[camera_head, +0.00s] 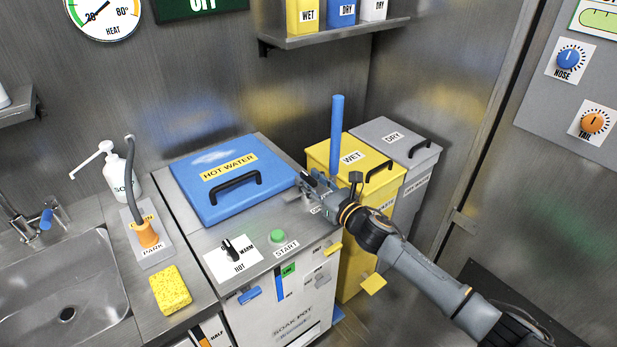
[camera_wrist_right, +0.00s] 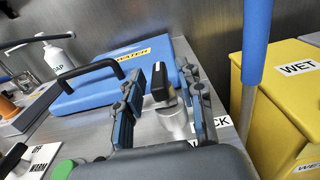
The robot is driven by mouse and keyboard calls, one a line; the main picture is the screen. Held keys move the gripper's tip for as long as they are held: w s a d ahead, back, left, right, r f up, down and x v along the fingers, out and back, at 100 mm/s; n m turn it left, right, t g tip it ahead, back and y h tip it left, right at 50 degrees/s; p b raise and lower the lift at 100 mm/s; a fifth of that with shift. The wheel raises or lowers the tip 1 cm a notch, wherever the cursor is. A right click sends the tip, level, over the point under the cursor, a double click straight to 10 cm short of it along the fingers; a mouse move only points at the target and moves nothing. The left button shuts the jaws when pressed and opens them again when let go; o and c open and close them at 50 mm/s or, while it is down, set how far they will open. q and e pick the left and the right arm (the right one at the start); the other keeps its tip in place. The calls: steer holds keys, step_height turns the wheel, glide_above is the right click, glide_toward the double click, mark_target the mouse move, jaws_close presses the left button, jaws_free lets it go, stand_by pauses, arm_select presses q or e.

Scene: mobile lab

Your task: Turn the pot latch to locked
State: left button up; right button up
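The hot water pot has a blue lid (camera_head: 222,193) with a black handle, seated flat on the steel top. It also shows in the right wrist view (camera_wrist_right: 100,98). The pot latch (camera_wrist_right: 162,90) is a metal piece with a black grip at the lid's right side, beside a partly covered "LOCK" label (camera_wrist_right: 224,122). My right gripper (camera_head: 308,182) is at the lid's right edge. In the wrist view it is open (camera_wrist_right: 168,78), its fingers on either side of the latch. Whether they touch it is unclear. In the head view the gripper hides the latch. My left gripper is out of view.
A blue upright pole (camera_head: 337,130) stands close behind my right gripper. Yellow WET (camera_head: 328,158) and grey DRY (camera_head: 372,133) bins stand to the right. A hot/warm switch (camera_head: 231,249) and green start button (camera_head: 278,236) are on the pot's front top. A sponge (camera_head: 171,290) lies left.

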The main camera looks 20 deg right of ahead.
steer(key=shift+w+a, duration=0.2)
steer(key=shift+w, duration=0.3)
jaws_close()
